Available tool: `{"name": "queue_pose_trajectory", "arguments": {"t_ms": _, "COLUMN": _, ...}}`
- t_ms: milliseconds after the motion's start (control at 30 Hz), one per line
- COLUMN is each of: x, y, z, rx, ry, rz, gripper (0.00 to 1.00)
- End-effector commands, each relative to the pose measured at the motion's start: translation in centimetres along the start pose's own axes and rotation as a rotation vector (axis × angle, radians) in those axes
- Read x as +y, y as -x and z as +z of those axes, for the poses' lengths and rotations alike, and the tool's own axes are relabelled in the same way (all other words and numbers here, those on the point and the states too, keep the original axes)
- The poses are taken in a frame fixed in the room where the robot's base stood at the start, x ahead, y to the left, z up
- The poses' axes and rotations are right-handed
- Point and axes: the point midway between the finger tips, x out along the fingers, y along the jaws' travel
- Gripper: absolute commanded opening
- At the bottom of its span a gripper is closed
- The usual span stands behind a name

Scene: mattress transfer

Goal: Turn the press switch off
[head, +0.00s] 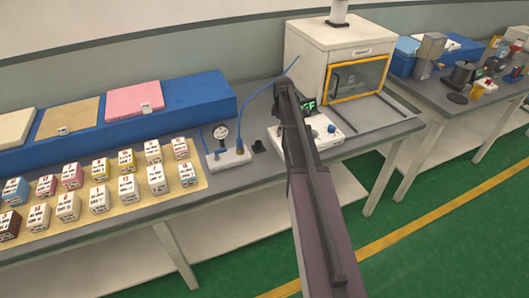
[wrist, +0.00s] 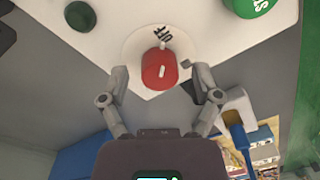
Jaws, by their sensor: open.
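A red round switch (wrist: 159,70) with a short white mark shows in the wrist view, on a pale round plate (wrist: 128,45) with dark lettering I cannot read for sure. My gripper (wrist: 160,82) is open, with one finger on each side of the red switch; I cannot tell whether the fingers touch it. In the head view, a white control box (head: 338,133) with a blue knob (head: 331,128) and a partly hidden green display (head: 309,104) sits on the grey bench. My arm hides part of the box, and the red switch cannot be made out there.
A white cabinet (head: 315,38) with a yellow-framed door stands behind the box. A small white gauge unit (head: 229,158) with a blue hose stands to the left, by several small cartons (head: 99,198). A green button (wrist: 247,6) lies at the upper right of the wrist view.

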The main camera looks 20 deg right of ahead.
Motion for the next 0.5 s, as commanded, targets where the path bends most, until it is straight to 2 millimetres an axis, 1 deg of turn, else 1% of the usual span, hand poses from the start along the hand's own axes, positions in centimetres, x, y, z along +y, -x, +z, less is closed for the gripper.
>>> {"name": "queue_pose_trajectory", "arguments": {"t_ms": 267, "x": 0.01, "y": 0.0, "z": 0.02, "rx": 0.004, "ry": -0.092, "rz": 0.0, "gripper": 0.81}}
{"name": "queue_pose_trajectory", "arguments": {"t_ms": 500, "x": -0.01, "y": 0.0, "z": 0.03, "rx": 0.011, "ry": -0.24, "rz": 0.0, "gripper": 0.81}}
